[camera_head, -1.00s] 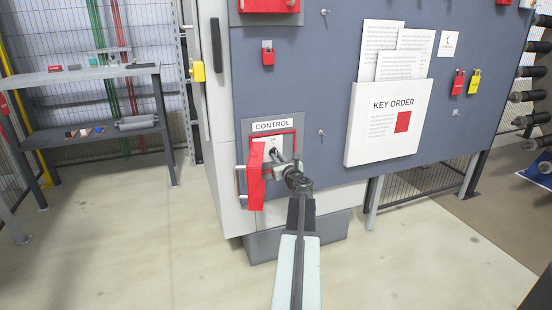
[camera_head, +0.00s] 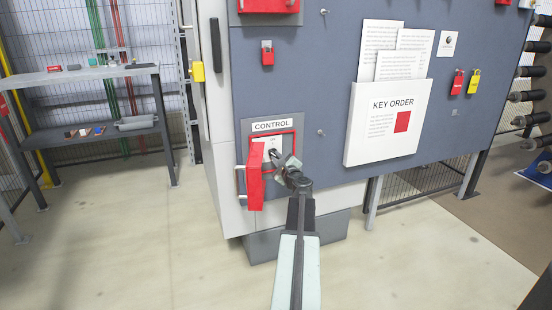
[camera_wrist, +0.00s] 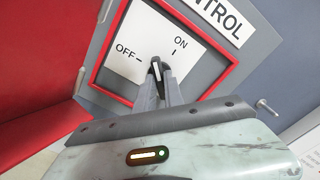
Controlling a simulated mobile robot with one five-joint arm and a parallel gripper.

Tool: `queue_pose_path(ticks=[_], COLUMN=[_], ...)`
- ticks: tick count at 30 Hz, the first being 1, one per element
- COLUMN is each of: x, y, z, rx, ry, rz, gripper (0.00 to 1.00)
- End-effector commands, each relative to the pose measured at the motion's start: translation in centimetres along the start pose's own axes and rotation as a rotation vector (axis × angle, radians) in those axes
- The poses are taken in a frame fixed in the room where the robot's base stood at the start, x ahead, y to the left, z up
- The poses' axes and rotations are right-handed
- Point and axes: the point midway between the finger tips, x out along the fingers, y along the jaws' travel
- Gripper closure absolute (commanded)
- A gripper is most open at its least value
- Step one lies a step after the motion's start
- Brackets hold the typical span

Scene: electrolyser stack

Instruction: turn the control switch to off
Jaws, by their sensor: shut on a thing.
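The control switch (camera_wrist: 156,69) is a small dark knob with a white pointer line on a white plate (camera_wrist: 150,37) marked OFF and ON. In the wrist view its pointer stands between the two marks, on neither. My gripper (camera_wrist: 159,80) is shut on the knob, with a finger on each side. In the head view my gripper (camera_head: 277,160) reaches into the red-framed opening under the CONTROL label (camera_head: 271,126), and it largely hides the knob.
The red cover (camera_head: 256,180) stands open at the left of the switch, close to my gripper. A white KEY ORDER holder (camera_head: 390,123) is mounted to the right. A shelf (camera_head: 80,77) stands at the far left. The floor in front of the cabinet is clear.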

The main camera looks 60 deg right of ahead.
Motion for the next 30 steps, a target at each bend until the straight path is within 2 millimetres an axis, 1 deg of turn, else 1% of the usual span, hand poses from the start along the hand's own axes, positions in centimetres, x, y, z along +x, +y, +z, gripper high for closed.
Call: queue_pose_path(ticks=[3,5,9,11,20,22,25,28,29,30], x=[-0.02,-0.01,-0.01,-0.01,0.00,0.00,0.01,0.01,0.01,0.01], y=[-0.03,-0.03,-0.02,-0.02,0.01,0.01,0.01,0.02,0.02,0.03], z=[-0.04,-0.03,-0.02,-0.01,0.01,0.02,0.02,0.03,0.03,0.04], rx=[-0.032,-0.114,-0.331,-0.381,-0.415,-0.497,-0.665,-0.774,-0.770,-0.767], ry=[0.001,0.001,0.001,0.001,0.001,0.001,0.001,0.000,0.001,0.000], rz=[-0.001,-0.001,-0.001,-0.001,0.000,0.000,0.000,0.000,0.000,0.000], gripper=[1.00,1.00,1.00,1.00,1.00,1.00,1.00,1.00,0.79,0.68])
